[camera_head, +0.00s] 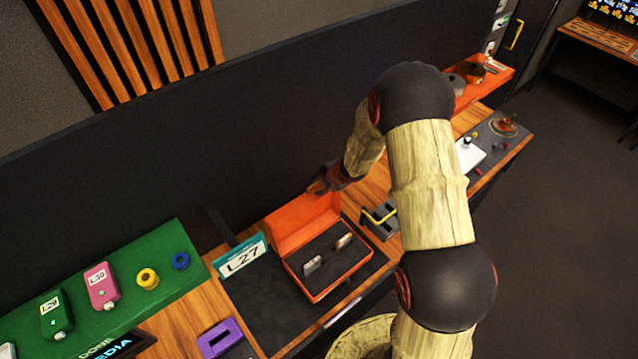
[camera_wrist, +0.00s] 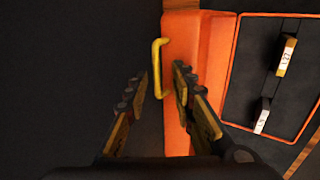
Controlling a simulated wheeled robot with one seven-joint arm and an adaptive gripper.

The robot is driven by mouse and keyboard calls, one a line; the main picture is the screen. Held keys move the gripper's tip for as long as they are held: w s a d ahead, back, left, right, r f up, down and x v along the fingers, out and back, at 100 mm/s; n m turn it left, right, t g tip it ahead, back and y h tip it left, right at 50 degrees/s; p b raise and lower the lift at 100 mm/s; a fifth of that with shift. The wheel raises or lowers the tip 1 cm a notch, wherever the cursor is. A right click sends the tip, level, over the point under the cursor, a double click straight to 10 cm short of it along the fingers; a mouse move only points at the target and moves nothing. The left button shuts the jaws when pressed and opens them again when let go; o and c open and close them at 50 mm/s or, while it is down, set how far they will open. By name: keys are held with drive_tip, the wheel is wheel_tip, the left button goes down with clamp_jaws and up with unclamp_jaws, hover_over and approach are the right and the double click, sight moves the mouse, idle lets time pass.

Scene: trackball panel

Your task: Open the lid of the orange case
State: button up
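The orange case (camera_head: 318,288) stands on a dark panel on the bench in the head view. Its lid (camera_head: 302,222) is raised, and the dark interior with two small labelled items shows. In the wrist view the lid (camera_wrist: 208,60) is an orange band left of the open interior (camera_wrist: 262,65). A yellow handle (camera_wrist: 157,70) sticks out from the lid's left side. My gripper (camera_wrist: 161,74) is open, one finger on each side of the handle's near end; I cannot tell whether they touch it. In the head view my gripper (camera_head: 322,185) is at the lid's upper right edge.
A dark wall (camera_head: 150,150) rises close behind the case. An L27 sign (camera_head: 242,258) stands left of it, with a green board (camera_head: 115,290) beyond. A grey block with a yellow handle (camera_head: 382,218) is close on the right.

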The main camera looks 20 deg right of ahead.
drive_tip(key=shift+s+r, duration=0.1)
drive_tip(key=v, duration=1.1)
drive_tip(key=shift+s+r, duration=0.15)
drive_tip(key=shift+r, duration=0.15)
